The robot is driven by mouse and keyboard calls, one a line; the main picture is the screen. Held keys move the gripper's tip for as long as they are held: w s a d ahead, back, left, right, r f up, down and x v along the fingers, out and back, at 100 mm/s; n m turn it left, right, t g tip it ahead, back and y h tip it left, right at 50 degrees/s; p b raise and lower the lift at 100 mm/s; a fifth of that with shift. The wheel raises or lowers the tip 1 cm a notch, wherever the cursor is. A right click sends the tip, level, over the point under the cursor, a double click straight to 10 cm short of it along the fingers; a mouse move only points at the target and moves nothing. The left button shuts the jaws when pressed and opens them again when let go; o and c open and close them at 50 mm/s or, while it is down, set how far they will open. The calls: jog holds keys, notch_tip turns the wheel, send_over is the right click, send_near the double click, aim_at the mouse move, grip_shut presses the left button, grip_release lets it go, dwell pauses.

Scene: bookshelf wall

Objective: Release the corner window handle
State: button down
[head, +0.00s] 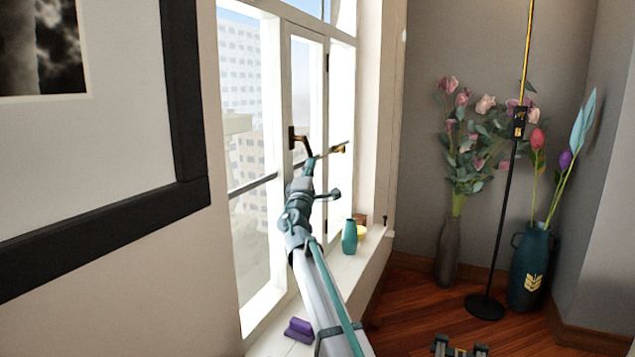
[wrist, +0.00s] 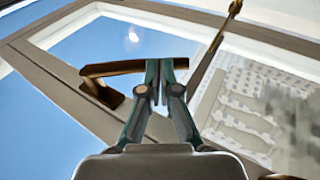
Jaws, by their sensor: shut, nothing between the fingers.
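The window handle (head: 299,138) is a dark bronze lever on a small plate, on the frame of the tall white window. In the wrist view the brass lever (wrist: 112,69) sticks out from its plate (wrist: 101,92) and runs sideways behind my fingertips, its end showing just right of them. My gripper (head: 312,160) is at the lever's free end in the head view. In the wrist view my gripper (wrist: 160,66) has its two teal fingers together with nothing between them. I cannot tell whether the fingers touch the lever.
A second brass fitting (head: 340,149) sits right of my gripper. The white sill (head: 345,268) holds a teal vase (head: 349,237) and a purple object (head: 298,329). Flower vases (head: 448,250) and a thin black stand (head: 485,305) fill the right corner. A framed picture (head: 95,215) hangs left.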

jog(key=w+d+r+b, duration=0.2)
jog(key=w+r+b, duration=0.3)
jog(key=b, duration=0.4)
jog(key=shift+w+b, duration=0.3)
jog(key=shift+w, duration=0.05)
jog(key=shift+r, duration=0.15)
dwell(0.7)
notch_tip(320, 180, down, 10)
jog(key=d+b, duration=0.1)
jog(key=b, duration=0.9)
jog(key=shift+s+d, duration=0.3)
jog(key=shift+d, duration=0.1)
